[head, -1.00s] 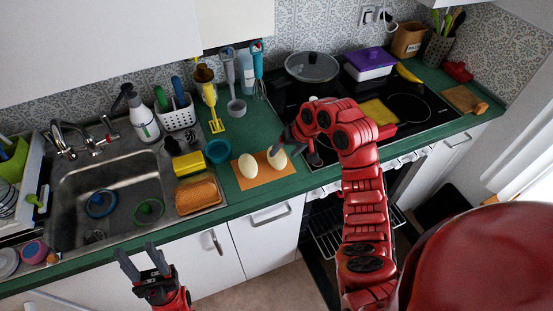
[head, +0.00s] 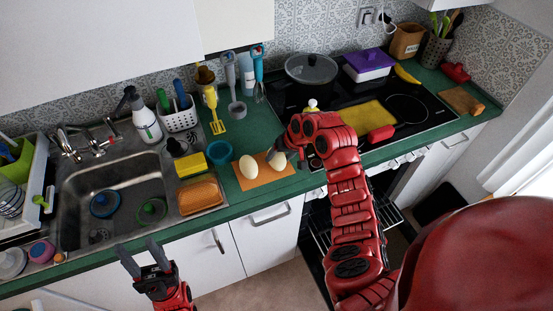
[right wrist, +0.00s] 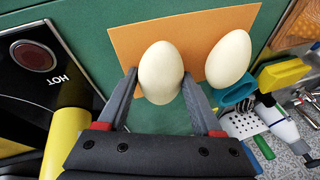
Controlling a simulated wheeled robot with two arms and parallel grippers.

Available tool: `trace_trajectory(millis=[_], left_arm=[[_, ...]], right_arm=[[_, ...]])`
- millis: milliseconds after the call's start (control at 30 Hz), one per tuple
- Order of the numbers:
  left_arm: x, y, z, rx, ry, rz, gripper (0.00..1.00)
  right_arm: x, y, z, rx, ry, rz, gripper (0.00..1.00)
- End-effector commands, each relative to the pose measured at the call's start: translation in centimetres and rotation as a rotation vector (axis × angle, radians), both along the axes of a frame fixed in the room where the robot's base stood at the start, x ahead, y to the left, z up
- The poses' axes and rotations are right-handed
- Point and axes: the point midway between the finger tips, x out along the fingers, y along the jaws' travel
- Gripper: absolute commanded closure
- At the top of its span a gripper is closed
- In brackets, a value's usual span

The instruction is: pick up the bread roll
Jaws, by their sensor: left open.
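A small orange-brown piece (head: 479,108) lies by a wooden board at the far right; I cannot tell which is the bread roll. Two cream egg-shaped things lie on an orange mat (head: 266,178): the left one (head: 248,166) and the right one (head: 276,161). My right gripper (right wrist: 160,82) is open, its fingers on either side of the right one (right wrist: 161,72); contact is unclear. The other one (right wrist: 229,58) is beside it. My left gripper (head: 143,253) is open and empty before the counter.
The black hob (head: 350,90) to the right holds a lidded pot (head: 311,74), a yellow cloth (head: 370,115) and a red thing (head: 382,134). The sink (head: 125,182) is at the left.

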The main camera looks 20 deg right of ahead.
Motion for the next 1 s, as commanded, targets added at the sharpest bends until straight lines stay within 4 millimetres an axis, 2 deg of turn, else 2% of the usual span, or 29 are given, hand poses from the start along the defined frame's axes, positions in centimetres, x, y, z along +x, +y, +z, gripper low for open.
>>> trace_trajectory(millis=[33, 133, 167, 467, 567, 700, 733, 867, 1000], left_arm=[[0.0, 0.0, 0.0, 0.000, 0.000, 0.000, 0.50], [0.0, 0.0, 0.0, 0.000, 0.000, 0.000, 0.50], [0.0, 0.0, 0.0, 0.000, 0.000, 0.000, 0.50], [0.0, 0.0, -0.3, 0.000, 0.000, 0.000, 0.50], [0.0, 0.0, -0.9, 0.000, 0.000, 0.000, 0.50], [0.0, 0.0, -2.6, 0.000, 0.000, 0.000, 0.50], [0.0, 0.0, -2.8, 0.000, 0.000, 0.000, 0.50], [0.0, 0.0, -3.0, 0.000, 0.000, 0.000, 0.50], [0.0, 0.0, -3.1, 0.000, 0.000, 0.000, 0.50]], right_arm=[[0.0, 0.0, 0.0, 0.000, 0.000, 0.000, 0.70], [0.0, 0.0, 0.0, 0.000, 0.000, 0.000, 0.88], [0.0, 0.0, 0.0, 0.001, 0.000, 0.000, 0.89], [0.1, 0.0, 0.3, 0.001, -0.003, -0.001, 0.89], [0.2, 0.0, 0.9, 0.001, -0.006, 0.000, 0.90], [0.2, 0.0, 2.8, 0.002, -0.009, 0.000, 0.90], [0.0, -0.1, 3.4, -0.001, -0.007, 0.000, 0.90], [-2.2, 0.6, 3.5, -0.001, -0.004, 0.002, 0.90], [-5.2, 1.4, 3.8, -0.001, -0.002, 0.000, 0.90]])
